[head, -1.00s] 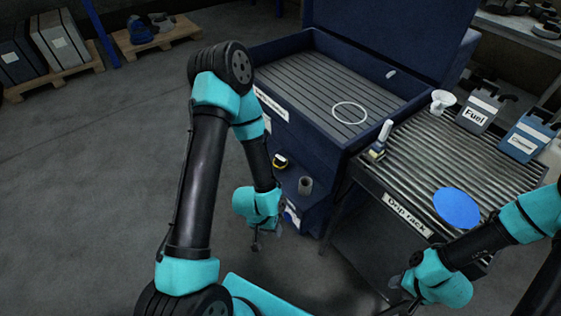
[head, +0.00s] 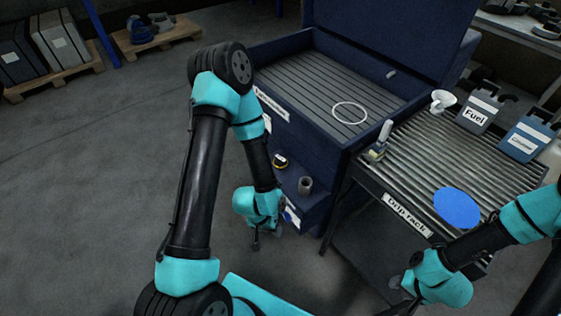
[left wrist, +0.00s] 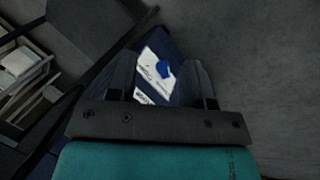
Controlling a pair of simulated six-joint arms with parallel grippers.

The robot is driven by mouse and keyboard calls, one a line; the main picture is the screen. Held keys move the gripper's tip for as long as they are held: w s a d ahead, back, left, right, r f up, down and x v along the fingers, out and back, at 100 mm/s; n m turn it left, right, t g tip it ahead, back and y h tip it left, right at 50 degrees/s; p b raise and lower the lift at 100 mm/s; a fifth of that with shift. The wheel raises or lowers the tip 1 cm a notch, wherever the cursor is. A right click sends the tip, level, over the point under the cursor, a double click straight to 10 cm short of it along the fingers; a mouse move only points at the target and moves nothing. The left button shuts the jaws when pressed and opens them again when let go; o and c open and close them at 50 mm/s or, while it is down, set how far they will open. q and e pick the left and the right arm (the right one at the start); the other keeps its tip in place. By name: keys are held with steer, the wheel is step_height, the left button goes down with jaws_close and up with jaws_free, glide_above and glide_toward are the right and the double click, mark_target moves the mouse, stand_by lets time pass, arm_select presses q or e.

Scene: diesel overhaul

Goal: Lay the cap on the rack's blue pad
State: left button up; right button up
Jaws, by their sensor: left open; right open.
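The blue pad (head: 457,208) is a round disc lying bare on the ribbed drip rack (head: 408,224) at the right. I cannot tell for sure which item is the cap. My left gripper (head: 266,238) is open and empty, low in front of the washer. My right gripper (head: 403,290) is open, below the rack's front edge.
The dark blue washer (head: 262,117) stands open, with a white ring (head: 349,113) on its ribbed tray. A brush-like item (head: 380,140), a white funnel (head: 442,100) and labelled jugs (head: 478,113) stand on the rack.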

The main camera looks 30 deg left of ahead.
arm_select(q)
steer(key=shift+c, duration=0.4)
steer(key=n+y, duration=0.2)
steer(key=n, duration=0.7)
glide_toward(280, 157)
steer(key=shift+g, duration=0.4)
steer(key=s+d+f, duration=0.2)
steer(key=s+d, duration=0.1)
steer(key=s+d+f, duration=0.3)
steer(key=shift+d+f, duration=0.2)
steer(key=shift+d, duration=0.1)
steer(key=w+a+r+n+y, duration=0.1)
steer(key=w+a+r+n, duration=0.3)
steer(key=w+r, duration=0.2)
steer(key=shift+w+a+y, duration=0.3)
steer(key=shift+a+y, duration=0.1)
steer(key=shift+f, duration=4.45)
